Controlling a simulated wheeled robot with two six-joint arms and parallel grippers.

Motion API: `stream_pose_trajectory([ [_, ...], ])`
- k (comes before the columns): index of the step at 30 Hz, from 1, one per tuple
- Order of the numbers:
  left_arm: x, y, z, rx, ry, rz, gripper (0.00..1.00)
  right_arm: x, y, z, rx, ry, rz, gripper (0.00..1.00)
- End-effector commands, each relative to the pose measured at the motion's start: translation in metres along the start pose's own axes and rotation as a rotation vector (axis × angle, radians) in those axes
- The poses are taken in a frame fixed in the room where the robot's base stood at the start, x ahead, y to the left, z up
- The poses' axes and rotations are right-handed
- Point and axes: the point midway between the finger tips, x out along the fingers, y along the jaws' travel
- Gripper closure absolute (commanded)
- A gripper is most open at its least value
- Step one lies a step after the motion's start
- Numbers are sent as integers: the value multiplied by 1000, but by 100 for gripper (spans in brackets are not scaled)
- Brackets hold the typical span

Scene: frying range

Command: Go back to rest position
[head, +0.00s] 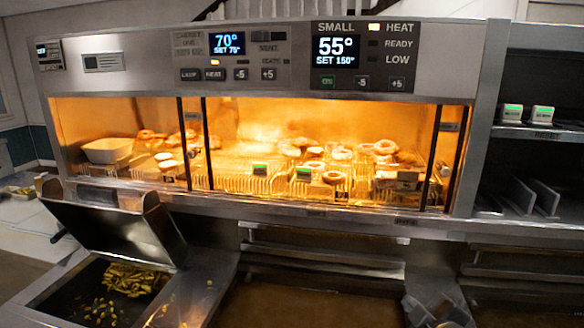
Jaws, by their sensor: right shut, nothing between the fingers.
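My right gripper (432,306) shows at the bottom edge, right of centre, in front of the lower front of the range. It is shut and holds nothing. Its lower part is cut off by the picture edge. My left gripper is not in view. The heated cabinet (300,207) is lit orange inside, with several ring-shaped and round pieces of food on wire racks. Its left display (227,43) reads 70°, set 75°. Its right display (336,48) reads 55°, set 150°.
A metal bin (30,305) with yellow fried pieces (135,279) stands at the lower left, its lid (118,225) tilted up. Dark shelves (530,150) stand at the right, with two small boxes with green tops (542,115). A pale tub (107,150) sits inside the cabinet's left end.

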Motion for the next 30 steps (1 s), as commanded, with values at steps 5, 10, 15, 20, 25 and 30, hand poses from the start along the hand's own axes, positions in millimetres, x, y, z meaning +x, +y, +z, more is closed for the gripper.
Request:
stream_pose_trajectory([
  [5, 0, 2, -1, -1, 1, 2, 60, -43, -67, 90, 237, -255, -123, 100],
  [10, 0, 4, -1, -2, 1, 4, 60, -102, -121, 158, 450, -508, -185, 100],
  [15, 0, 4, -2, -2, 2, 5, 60, -161, -158, 201, 612, -724, -200, 100],
  [20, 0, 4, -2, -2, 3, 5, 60, -210, -182, 226, 725, -890, -191, 100],
  [25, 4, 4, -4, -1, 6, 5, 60, -218, -206, 252, 778, -976, -184, 100],
  [30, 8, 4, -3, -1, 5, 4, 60, -194, -233, 285, 779, -990, -197, 100],
])
